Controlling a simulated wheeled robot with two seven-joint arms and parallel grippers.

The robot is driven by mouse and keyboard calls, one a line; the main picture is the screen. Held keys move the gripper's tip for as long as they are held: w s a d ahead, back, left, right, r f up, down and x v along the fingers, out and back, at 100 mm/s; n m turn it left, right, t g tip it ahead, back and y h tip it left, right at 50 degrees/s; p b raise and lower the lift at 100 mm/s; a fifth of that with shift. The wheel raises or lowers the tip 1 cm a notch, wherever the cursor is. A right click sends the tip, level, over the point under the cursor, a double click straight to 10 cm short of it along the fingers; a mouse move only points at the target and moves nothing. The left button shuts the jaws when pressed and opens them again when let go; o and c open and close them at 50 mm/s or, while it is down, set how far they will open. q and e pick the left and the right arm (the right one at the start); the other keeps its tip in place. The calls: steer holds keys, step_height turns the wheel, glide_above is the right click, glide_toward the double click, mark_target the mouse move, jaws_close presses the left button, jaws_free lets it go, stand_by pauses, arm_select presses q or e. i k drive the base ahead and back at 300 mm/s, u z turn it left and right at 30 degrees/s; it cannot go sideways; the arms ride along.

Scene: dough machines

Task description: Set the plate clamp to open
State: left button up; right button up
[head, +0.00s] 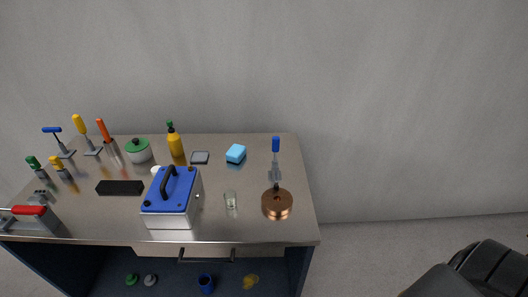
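No part in view is plainly marked as the plate clamp. A round copper-coloured plate (277,204) lies at the right of the steel table. An upright grey piece with a blue handle (276,145) stands at its back edge; whether it is joined to the plate is unclear. At the front left corner, a grey block carries a lever with a red handle (28,210), lying about level. Several more upright coloured handles stand at the back left, among them a blue T-shaped one (52,130). Neither of my grippers is in view.
The steel table (255,225) also holds a white box with a blue lid (168,191), a small glass (231,200), a blue sponge (236,154), a yellow bottle (175,144), a green-lidded pot (138,150) and a black block (120,188). Small items sit below.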

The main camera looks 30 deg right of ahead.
mark_target(276, 140)
steer(key=u, duration=0.45)
steer(key=k, duration=1.1)
steer(key=z, duration=0.35)
steer(key=i, duration=0.8)
steer(key=z, duration=0.9)
